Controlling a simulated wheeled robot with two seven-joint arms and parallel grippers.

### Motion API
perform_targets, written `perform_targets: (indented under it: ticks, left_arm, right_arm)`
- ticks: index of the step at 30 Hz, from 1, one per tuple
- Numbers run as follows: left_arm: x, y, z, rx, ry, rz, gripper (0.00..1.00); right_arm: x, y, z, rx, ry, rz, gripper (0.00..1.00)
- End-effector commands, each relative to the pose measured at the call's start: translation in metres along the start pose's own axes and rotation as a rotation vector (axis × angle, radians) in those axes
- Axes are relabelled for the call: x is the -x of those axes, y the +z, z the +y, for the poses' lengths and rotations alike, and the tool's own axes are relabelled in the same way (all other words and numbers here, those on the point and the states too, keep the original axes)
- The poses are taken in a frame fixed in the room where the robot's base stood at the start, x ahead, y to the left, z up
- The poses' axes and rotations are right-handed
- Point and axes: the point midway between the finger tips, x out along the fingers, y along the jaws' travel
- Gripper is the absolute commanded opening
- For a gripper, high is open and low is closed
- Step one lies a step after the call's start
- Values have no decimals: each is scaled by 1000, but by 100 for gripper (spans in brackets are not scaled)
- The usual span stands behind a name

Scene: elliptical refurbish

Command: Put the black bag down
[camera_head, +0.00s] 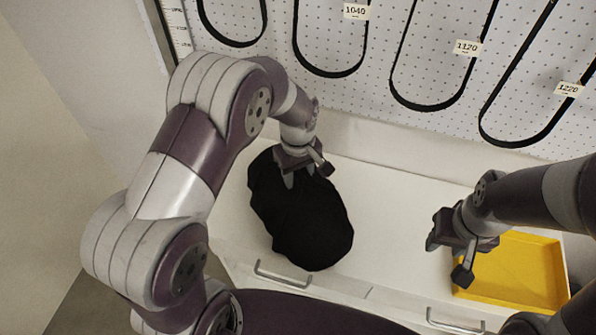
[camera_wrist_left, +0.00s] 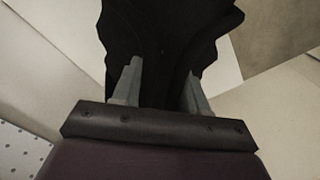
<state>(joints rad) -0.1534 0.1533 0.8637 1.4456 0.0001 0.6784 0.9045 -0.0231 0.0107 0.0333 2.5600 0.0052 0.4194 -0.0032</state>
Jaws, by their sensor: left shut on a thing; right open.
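The black bag (camera_head: 300,222) is a dark, soft shape over the left part of the white worktop in the head view. My left gripper (camera_head: 302,180) is at its upper end, shut on it. In the left wrist view the bag (camera_wrist_left: 165,35) fills the space between and beyond the two grey fingers of the left gripper (camera_wrist_left: 160,88). I cannot tell whether the bag's underside touches the worktop. My right gripper (camera_head: 448,258) is open and empty, beside the left edge of the yellow tray.
The yellow tray (camera_head: 540,262) lies on the right of the white worktop (camera_head: 395,215). The worktop between bag and tray is clear. Drawer handles (camera_head: 283,279) line the front. Behind stands a perforated board (camera_head: 375,95) with hanging black belts (camera_head: 333,72) and number labels.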

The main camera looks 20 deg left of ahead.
Motion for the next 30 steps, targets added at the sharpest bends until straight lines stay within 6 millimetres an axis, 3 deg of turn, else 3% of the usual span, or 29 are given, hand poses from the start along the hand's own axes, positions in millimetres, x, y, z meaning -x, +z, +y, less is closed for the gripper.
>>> perform_targets:
  ticks: [4, 5, 6, 7, 17, 20, 28, 30]
  left_arm:
    - [-2, 0, 1, 0, 2, 2, 0]
    - [-2, 0, 0, 0, 0, 0, 52]
    - [-2, 0, 0, 0, 0, 0, 66]
    - [-2, 0, 0, 0, 0, 0, 68]
    - [4, 0, 1, 0, 2, 2, 68]
    - [21, -1, 1, 0, 5, 4, 68]
    - [91, -1, 1, 0, 4, 3, 68]
    - [112, 0, 0, 0, -1, -1, 68]
  right_arm:
    - [-2, 0, 0, 0, 0, 0, 43]
    - [-1, 0, 0, 0, 0, 0, 43]
    - [-1, 0, 0, 0, 0, 0, 43]
    - [-1, 0, 0, 0, 0, 0, 43]
    - [-1, 0, 0, 0, 0, 0, 43]
    - [-6, 1, 0, 0, 0, 0, 43]
    - [-17, 2, 0, 0, 0, 0, 43]
    - [0, 0, 0, 0, 0, -1, 43]
